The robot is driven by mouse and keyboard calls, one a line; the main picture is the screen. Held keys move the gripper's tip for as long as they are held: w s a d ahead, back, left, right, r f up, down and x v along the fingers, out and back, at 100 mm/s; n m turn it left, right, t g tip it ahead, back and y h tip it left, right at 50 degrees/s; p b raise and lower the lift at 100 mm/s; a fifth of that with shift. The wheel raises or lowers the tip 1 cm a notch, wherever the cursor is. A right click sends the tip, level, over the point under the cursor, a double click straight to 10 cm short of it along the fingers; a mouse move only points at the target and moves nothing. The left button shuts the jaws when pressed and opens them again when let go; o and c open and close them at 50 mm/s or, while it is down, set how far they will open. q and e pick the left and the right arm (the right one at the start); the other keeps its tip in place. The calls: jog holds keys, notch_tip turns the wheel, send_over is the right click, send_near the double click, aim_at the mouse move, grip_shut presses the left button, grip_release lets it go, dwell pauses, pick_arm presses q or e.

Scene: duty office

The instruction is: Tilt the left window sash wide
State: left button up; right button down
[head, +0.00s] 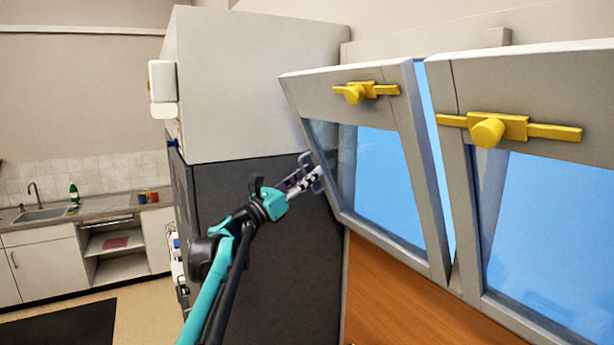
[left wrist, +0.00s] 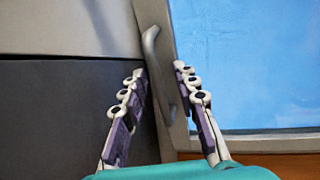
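The left window sash (head: 432,215) has a grey frame, a blue pane and a yellow handle (head: 366,92) on its top rail. It looks slanted, its top leaning into the room; how far is hard to tell. My left gripper (head: 316,172) is at the sash's lower left edge. In the left wrist view its two fingers (left wrist: 159,76) are apart, with a curved grey pull handle (left wrist: 151,46) on the frame running down between them. I see no clear finger contact on it. My right gripper is in neither view.
The right sash (head: 465,215) with its yellow handle (head: 487,132) stands close beside the left one. A tall grey and dark cabinet (head: 270,235) is just left of the window. Wood panelling (head: 390,290) lies below. A kitchen counter (head: 100,207) is at far left.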

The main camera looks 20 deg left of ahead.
pick_arm(q)
jog(key=v, duration=1.2)
jog(key=shift+f, duration=0.1)
